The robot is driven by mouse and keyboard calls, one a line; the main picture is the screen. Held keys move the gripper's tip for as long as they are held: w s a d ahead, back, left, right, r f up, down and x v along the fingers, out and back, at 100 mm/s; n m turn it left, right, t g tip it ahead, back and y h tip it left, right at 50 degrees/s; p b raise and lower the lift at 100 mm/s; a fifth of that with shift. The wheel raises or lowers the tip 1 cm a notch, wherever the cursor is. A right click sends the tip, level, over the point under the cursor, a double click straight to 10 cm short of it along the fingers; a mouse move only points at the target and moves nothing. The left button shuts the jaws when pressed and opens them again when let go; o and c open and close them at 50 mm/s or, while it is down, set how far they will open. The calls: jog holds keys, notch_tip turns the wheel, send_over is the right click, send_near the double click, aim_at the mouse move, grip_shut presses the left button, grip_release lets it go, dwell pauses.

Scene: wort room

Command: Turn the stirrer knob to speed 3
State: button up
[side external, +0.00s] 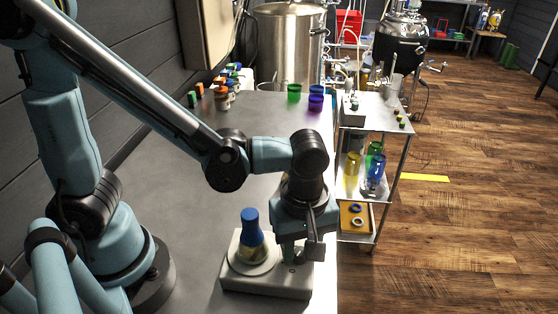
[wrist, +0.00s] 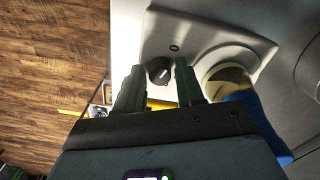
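The stirrer (side external: 262,284) is a pale grey box on the bench. A flask with yellowish contents and a blue top (side external: 250,226) stands on its round plate. In the wrist view, the stirrer's pale housing (wrist: 190,28) carries a dark round knob (wrist: 158,70) with a light pointer mark; the speed marks are not legible. My gripper (wrist: 158,80) is open, with one finger on each side of the knob in the picture. I cannot tell whether either finger touches it. In the side view, my gripper (side external: 303,250) is low over the stirrer's right part and largely hides the knob.
The flask's blue part (wrist: 258,120) is close beside my gripper in the wrist view. A shelved cart (side external: 378,120) with coloured vessels stands right of the bench. The bench's middle is clear.

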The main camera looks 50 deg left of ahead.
grip_shut()
